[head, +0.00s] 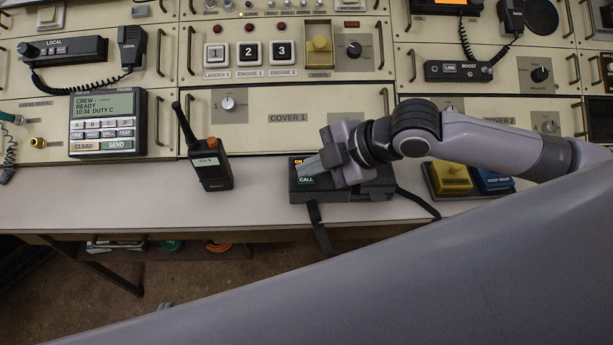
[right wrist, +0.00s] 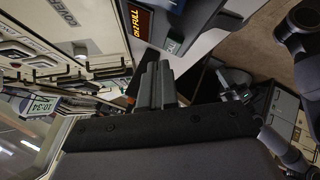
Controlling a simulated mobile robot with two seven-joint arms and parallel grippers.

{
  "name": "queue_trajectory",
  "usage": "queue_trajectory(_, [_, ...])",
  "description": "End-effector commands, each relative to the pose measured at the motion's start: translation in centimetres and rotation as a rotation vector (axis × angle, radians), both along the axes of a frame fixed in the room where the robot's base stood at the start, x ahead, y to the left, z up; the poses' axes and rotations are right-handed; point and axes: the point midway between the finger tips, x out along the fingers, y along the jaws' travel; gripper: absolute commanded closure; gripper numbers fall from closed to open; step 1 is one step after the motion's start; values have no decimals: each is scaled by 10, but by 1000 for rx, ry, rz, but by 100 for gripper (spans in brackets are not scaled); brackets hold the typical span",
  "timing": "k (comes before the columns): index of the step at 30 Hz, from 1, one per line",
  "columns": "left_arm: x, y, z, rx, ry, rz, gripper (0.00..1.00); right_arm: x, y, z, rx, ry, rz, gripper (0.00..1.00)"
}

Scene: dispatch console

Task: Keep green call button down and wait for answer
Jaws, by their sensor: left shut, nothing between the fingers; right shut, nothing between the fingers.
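The call box (head: 350,192) is a low black unit on the grey desk, with an orange label and a green CALL button (head: 306,180) at its left end. My right gripper (head: 307,168) reaches in from the right, shut and empty. Its fingertips lie over the box's left end, right beside the green button and partly covering that end. I cannot tell if the button is pressed. The right wrist view shows the shut fingers (right wrist: 157,72) close to the green patch and an orange display (right wrist: 140,20). Only a small grey tip of my left gripper (head: 165,305) shows low at the left, apparently shut.
A handheld radio (head: 208,168) stands left of the box. A text terminal (head: 108,122) is further left. A yellow button (head: 451,178) and a blue button (head: 492,180) sit to the right. A strap (head: 320,228) hangs over the desk's front edge.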

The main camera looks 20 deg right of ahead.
Motion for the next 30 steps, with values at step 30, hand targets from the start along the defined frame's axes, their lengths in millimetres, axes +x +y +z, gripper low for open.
queue_trajectory(30, [0, 1, 1, 2, 1, 1, 100, 0, 0, -9, 0, 0, 0, 100])
